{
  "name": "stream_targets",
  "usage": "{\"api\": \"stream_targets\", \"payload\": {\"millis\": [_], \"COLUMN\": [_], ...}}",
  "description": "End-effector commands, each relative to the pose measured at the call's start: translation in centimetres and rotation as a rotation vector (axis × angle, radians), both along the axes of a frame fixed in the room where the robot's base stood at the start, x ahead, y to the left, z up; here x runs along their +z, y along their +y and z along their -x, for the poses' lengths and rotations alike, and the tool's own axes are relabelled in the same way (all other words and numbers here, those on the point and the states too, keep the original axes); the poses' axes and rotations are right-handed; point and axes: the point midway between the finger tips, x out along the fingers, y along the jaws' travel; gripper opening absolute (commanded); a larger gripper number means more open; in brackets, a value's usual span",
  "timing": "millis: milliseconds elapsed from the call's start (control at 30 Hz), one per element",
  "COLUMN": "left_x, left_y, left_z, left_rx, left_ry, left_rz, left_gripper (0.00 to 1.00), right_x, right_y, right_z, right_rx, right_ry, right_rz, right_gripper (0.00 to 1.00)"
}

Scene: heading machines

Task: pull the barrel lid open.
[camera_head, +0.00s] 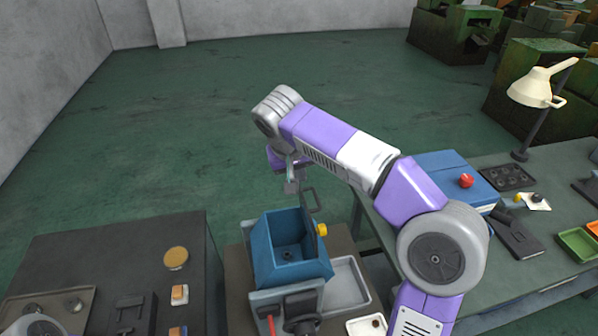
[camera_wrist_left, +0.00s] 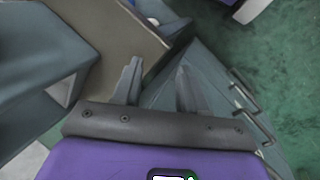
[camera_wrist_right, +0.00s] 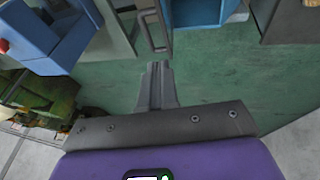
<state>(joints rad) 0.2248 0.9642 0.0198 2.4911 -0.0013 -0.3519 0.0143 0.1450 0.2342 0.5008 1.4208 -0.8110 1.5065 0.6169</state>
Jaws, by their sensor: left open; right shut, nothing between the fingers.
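The blue barrel (camera_head: 262,252) stands at the lower middle of the head view, and its hollow inside shows from above. A dark panel (camera_head: 310,221), which looks like its lid, stands steeply at the right side of the opening. A loop handle (camera_head: 309,200) rises above it; a loop handle (camera_wrist_right: 153,31) also shows in the right wrist view, just beyond the fingertips. My right gripper (camera_head: 291,186) is above the barrel's far rim, shut and empty, close to the handle. My left gripper (camera_wrist_left: 158,78) is open and empty in the left wrist view.
A dark bench (camera_head: 110,250) with small parts stands at the left. A grey tray (camera_head: 347,284) lies right of the barrel. The right bench (camera_head: 440,193) carries a blue box (camera_head: 452,174) and a lamp (camera_head: 538,88).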

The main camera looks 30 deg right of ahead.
Motion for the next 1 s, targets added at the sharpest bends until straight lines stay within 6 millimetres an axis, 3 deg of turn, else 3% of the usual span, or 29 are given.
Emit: {"api": "stream_targets", "payload": {"millis": [33, 200, 400, 600, 1000], "left_x": [-0.3, -0.7, -0.9, -0.9, -0.9], "left_y": [0.0, 0.0, 0.0, 0.0, 0.0], "left_z": [0.0, 0.0, 0.0, 0.0, 0.0], "left_rx": [0.0, 0.0, 0.0, 0.0, 0.0], "left_ry": [0.0, 0.0, 0.0, 0.0, 0.0], "left_rz": [0.0, 0.0, 0.0, 0.0, 0.0], "left_gripper": [0.43, 0.43, 0.43, 0.43, 0.43], "right_x": [-1.4, -4.8, -7.4, -8.5, -8.6], "right_y": [-0.5, -1.5, -3.3, -4.1, -4.3], "right_z": [-0.2, -1.2, -1.1, -0.9, -0.8], "right_rx": [-0.002, -0.002, -0.003, -0.001, -0.002], "right_ry": [0.006, 0.007, 0.003, 0.001, 0.0], "right_rz": [0.001, -0.001, -0.001, -0.001, -0.003], "right_gripper": [0.0, 0.0, 0.0, 0.0, 0.0]}}
